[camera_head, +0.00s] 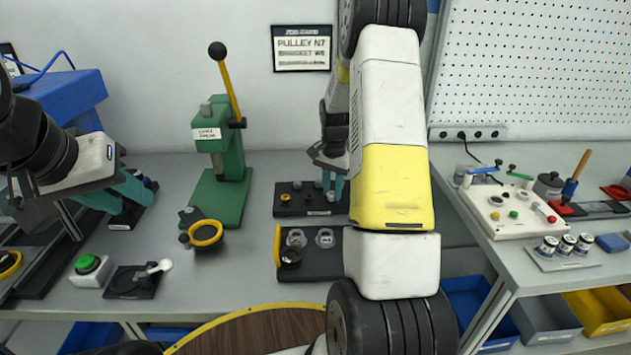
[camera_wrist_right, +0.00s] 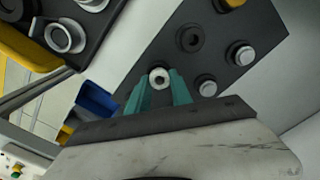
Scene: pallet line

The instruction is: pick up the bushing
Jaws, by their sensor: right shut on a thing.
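The bushing (camera_wrist_right: 160,77), a small pale ring with a dark hole, sits between the teal fingertips of my right gripper (camera_wrist_right: 159,90) in the right wrist view. The gripper is shut on it, over a dark tray (camera_wrist_right: 228,55); whether the bushing still touches the tray I cannot tell. In the head view my right gripper (camera_head: 332,184) is at the right part of this back tray (camera_head: 300,208), partly hidden by my arm. My left gripper (camera_head: 122,194) is at the left over the bench, its teal fingers apart, with nothing seen between them.
A dark front tray (camera_head: 310,268) with round metal parts lies nearer me. A green lever press (camera_head: 222,165) stands to the left, with a yellow-ringed part (camera_head: 205,234) before it. A green button box (camera_head: 90,269) is further left. A side bench (camera_head: 535,235) stands right.

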